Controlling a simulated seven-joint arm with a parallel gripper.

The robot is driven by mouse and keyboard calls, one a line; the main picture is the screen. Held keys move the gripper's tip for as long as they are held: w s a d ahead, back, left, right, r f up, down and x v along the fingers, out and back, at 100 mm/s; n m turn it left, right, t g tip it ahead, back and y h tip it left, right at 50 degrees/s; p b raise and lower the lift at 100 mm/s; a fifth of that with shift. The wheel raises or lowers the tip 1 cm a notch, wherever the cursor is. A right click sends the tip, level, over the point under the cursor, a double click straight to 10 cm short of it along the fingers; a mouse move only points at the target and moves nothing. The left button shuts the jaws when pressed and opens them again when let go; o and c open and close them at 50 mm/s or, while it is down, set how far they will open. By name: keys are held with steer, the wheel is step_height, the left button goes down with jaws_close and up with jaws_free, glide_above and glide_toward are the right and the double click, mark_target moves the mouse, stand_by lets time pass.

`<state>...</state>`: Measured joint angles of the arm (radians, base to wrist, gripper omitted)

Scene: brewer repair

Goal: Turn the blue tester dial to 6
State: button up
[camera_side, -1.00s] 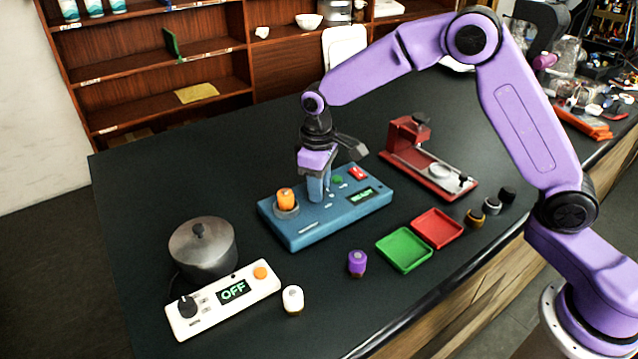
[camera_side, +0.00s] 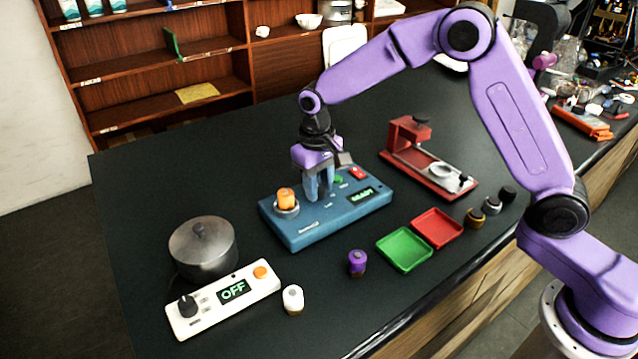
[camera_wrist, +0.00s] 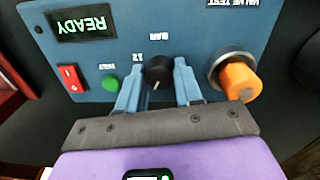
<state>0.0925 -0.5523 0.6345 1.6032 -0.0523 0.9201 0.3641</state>
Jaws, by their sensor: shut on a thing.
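The blue tester (camera_side: 310,232) lies on the dark bench. Its display reads READY, also legible upside down in the wrist view (camera_wrist: 86,22). The tester's dial is a small black knob (camera_wrist: 158,70), with "BAR" and "12" printed by it. A short light mark on the knob seems to point toward my wrist. My gripper (camera_wrist: 159,82) is shut on this dial, one blue finger on each side. In the side view my gripper (camera_side: 319,196) points down at the tester and its fingers hide the dial.
An orange part (camera_side: 286,196) stands in the tester's left socket, close beside my fingers. The green button (camera_wrist: 111,83) and red switch (camera_wrist: 71,77) are on the other side. A pot (camera_side: 203,252), white controller (camera_side: 222,300), green tray (camera_side: 404,250) and red tray (camera_side: 437,229) stand around.

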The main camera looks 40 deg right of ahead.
steer(key=shift+m, duration=1.2)
steer(key=shift+w, duration=0.1)
steer(key=o, duration=1)
steer(key=shift+r, duration=0.15)
steer(key=r, duration=1.7)
steer(key=shift+a+r, duration=0.1)
steer(key=shift+a, duration=0.3)
